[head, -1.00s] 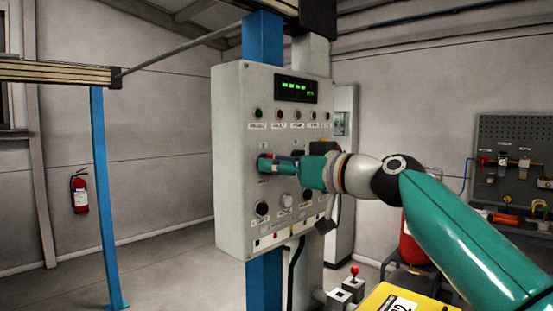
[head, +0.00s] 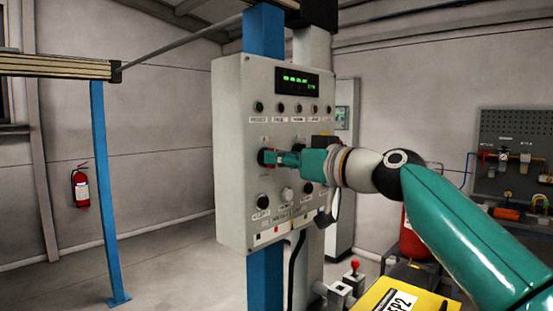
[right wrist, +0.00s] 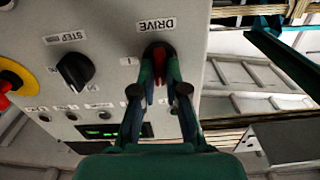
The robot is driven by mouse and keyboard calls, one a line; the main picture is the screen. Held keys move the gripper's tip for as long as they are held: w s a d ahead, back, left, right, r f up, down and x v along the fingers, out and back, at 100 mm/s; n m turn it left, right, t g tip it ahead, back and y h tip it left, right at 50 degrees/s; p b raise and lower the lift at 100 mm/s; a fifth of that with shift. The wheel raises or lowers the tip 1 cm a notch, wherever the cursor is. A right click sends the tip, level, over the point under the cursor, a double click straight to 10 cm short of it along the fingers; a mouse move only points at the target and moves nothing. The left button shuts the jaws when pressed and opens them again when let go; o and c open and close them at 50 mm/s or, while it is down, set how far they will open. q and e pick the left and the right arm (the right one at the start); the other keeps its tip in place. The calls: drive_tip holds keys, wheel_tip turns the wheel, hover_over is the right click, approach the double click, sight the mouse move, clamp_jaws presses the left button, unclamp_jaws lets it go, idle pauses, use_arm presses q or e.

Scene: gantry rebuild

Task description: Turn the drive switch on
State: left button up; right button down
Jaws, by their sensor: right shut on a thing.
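The drive switch (right wrist: 160,64) is a red knob on a dark round base, beside the label DRIVE in the right wrist view. My right gripper (right wrist: 160,78) has a finger on each side of the knob and is shut on it. In the head view the right gripper (head: 279,157) reaches the left part of the grey control panel (head: 229,175) from the right. The fingers hide much of the switch, and I cannot tell its position clearly. My left gripper is not in view.
A black STEP knob (right wrist: 74,72) sits next to the drive switch. A red button on a yellow ring (right wrist: 12,80) is at the picture's left edge. The panel's display (head: 297,84) is lit green. A blue post (head: 104,200) stands at left, with free floor between.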

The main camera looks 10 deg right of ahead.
drive_tip(key=shift+w+f+m+p, duration=0.15)
drive_tip(key=shift+m+p, duration=0.6)
drive_tip(key=shift+m, duration=2.1)
drive_tip(key=shift+s+f+m+p, duration=0.15)
drive_tip(key=shift+m+p, duration=0.6)
drive_tip(key=shift+m, duration=2.15)
drive_tip(key=shift+w+f+m+p, duration=0.2)
drive_tip(key=shift+m+p, duration=0.55)
drive_tip(key=shift+m, duration=2.1)
drive_tip(key=c, duration=1.2)
unclamp_jaws()
drive_tip(key=shift+s+d, duration=0.15)
drive_tip(key=shift+r, duration=0.15)
